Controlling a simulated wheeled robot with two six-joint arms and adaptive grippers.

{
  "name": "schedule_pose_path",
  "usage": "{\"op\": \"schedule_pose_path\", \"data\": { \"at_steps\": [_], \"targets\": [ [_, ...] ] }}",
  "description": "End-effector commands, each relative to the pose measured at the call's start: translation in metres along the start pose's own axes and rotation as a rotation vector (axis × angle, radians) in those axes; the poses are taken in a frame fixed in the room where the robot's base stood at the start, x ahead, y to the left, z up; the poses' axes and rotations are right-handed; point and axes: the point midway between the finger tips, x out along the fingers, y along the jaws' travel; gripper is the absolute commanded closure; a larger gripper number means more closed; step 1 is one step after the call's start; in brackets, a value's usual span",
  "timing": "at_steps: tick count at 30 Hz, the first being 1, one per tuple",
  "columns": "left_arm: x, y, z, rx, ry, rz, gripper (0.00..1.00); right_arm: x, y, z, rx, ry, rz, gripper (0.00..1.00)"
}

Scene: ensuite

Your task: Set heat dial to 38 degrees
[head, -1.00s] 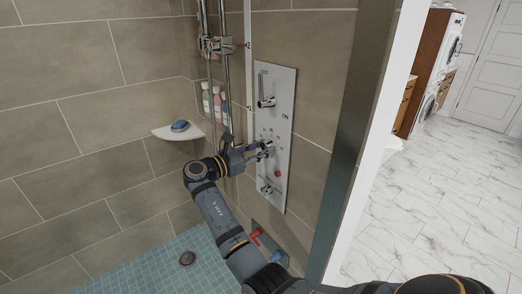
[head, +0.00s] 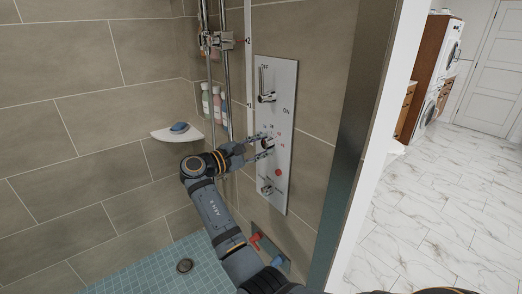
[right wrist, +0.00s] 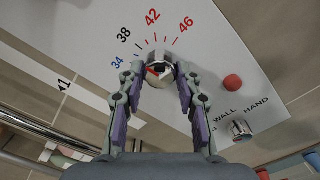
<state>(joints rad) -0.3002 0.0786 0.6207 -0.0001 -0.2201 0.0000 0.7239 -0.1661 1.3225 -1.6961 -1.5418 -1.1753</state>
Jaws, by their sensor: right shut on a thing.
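The heat dial (head: 268,143) is a round metal knob on the pale shower panel (head: 285,105). In the right wrist view the dial (right wrist: 159,75) sits below an arc of marks: 34 in blue, 38 in black, 42 and 46 in red. My right gripper (head: 264,146) is at the panel with one finger on each side of the dial, shut on it. The right wrist view shows the fingers (right wrist: 160,72) touching its sides. My left gripper is not in view.
A lever handle (head: 265,85) is above the dial. A red button (right wrist: 232,83) and a small lower knob (head: 266,189) are nearby. Metal shower pipes (head: 228,75), bottles (head: 215,103) and a corner shelf (head: 172,134) stand left. A wall edge (head: 350,140) is at right.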

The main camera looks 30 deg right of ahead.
Motion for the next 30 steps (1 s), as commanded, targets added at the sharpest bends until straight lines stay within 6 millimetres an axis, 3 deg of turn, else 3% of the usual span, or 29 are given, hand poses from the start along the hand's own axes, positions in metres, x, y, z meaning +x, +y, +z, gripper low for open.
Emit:
{"op": "schedule_pose_path", "data": {
  "at_steps": [20,21,26,30],
  "targets": [
    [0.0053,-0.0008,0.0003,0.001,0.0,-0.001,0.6,-0.0001,0.0001,-0.0001,0.066,0.001,0.0,0.97],
    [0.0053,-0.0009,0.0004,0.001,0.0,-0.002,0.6,-0.0001,0.0001,-0.0001,0.066,0.001,0.0,0.65],
    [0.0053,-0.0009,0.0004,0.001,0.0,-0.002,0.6,-0.0001,0.0001,0.0,0.066,0.001,0.0,0.43],
    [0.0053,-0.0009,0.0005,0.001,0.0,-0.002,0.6,0.0,0.0001,0.0,0.065,0.001,0.0,0.43]
  ]
}}
